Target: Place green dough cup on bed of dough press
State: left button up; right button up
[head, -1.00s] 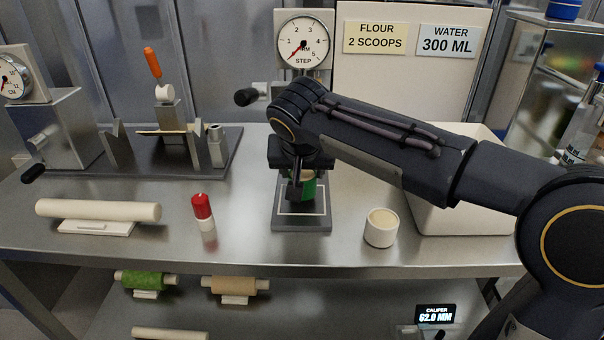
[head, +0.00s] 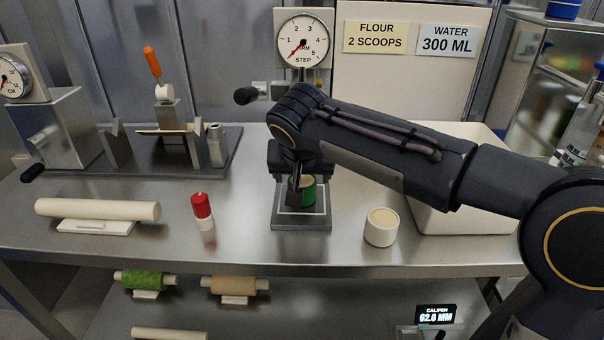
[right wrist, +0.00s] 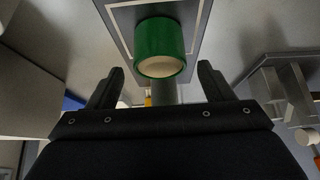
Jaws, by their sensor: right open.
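The green dough cup (head: 309,192) stands on the bed of the dough press (head: 302,224), inside the bed's pale outlined square. In the right wrist view the green cup (right wrist: 160,48) shows its pale dough, and the press bed (right wrist: 124,22) lies around it. My right gripper (head: 297,190) is in front of the press. Its two fingers (right wrist: 160,88) are spread, with nothing between them, and the cup is beyond their tips. My right arm hides part of the press. My left gripper is not in view.
A white dough cup (head: 381,228) stands to the right of the press. A red-capped bottle (head: 203,211) and a rolling pin (head: 98,210) are to the left. A white bin (head: 470,222) is behind my right arm. The counter's front strip is mostly clear.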

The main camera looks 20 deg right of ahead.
jog(key=p+v, duration=0.2)
jog(key=v, duration=1)
jog(key=s+d+f+n+g+y, duration=0.1)
jog(key=s+d+f+g+y, duration=0.1)
jog(key=s+d+f, duration=0.65)
jog(key=s+f+t+y, duration=0.1)
jog(key=s+f+y, duration=0.2)
jog(key=s+f, duration=0.9)
jog(key=shift+s+y, duration=0.3)
jog(key=shift+f, duration=0.1)
notch_tip(320, 180, up, 15)
jog(key=p, duration=1.5)
jog(key=shift+n, duration=0.3)
